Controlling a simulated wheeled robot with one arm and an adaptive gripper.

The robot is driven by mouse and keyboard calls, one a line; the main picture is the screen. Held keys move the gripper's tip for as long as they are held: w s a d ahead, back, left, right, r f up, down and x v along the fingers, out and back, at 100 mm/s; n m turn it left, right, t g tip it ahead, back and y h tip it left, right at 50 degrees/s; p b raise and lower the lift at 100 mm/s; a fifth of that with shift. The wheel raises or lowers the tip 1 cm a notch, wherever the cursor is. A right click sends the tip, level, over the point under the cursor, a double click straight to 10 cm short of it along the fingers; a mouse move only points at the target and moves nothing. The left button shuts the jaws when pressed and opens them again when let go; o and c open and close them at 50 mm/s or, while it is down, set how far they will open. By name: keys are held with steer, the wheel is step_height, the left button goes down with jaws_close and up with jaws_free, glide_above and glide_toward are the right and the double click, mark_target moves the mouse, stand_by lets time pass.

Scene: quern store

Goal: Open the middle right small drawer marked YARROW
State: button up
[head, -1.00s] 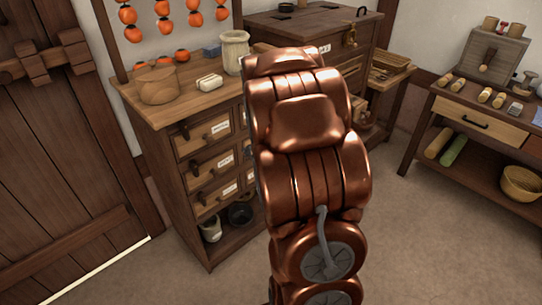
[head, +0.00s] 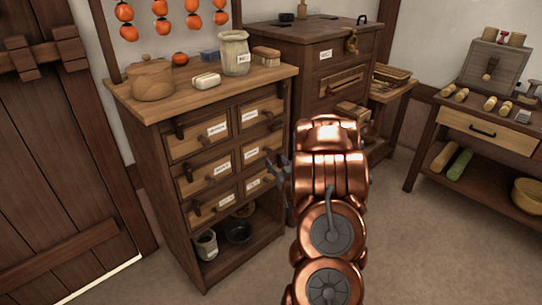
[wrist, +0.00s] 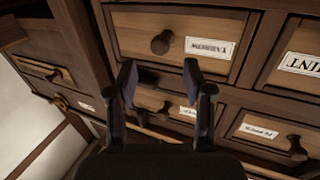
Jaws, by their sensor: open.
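The YARROW drawer (wrist: 135,25) is shut; its label (wrist: 210,48) appears upside down in the wrist view. Its round dark knob (wrist: 162,42) lies beyond my gripper's fingertips, roughly centred between them, with no contact visible. In the head view, the middle right drawer (head: 251,153) is in the right column of the small-drawer cabinet; its label is too small to read there. My gripper (wrist: 160,70) is open and empty. In the head view my gripper (head: 279,168) is at the cabinet's right front, partly hidden by my copper arm.
A drawer labelled MINT (wrist: 300,63) is beside YARROW in the wrist view. The cabinet top (head: 220,92) holds a jar, a box and a brush. A darker chest (head: 310,65) stands close on the right. Open floor (head: 410,240) lies right of my arm.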

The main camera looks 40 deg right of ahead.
mark_target(271, 153)
steer(key=shift+b+x, duration=0.4)
steer(key=shift+x, duration=2.75)
jaws_close()
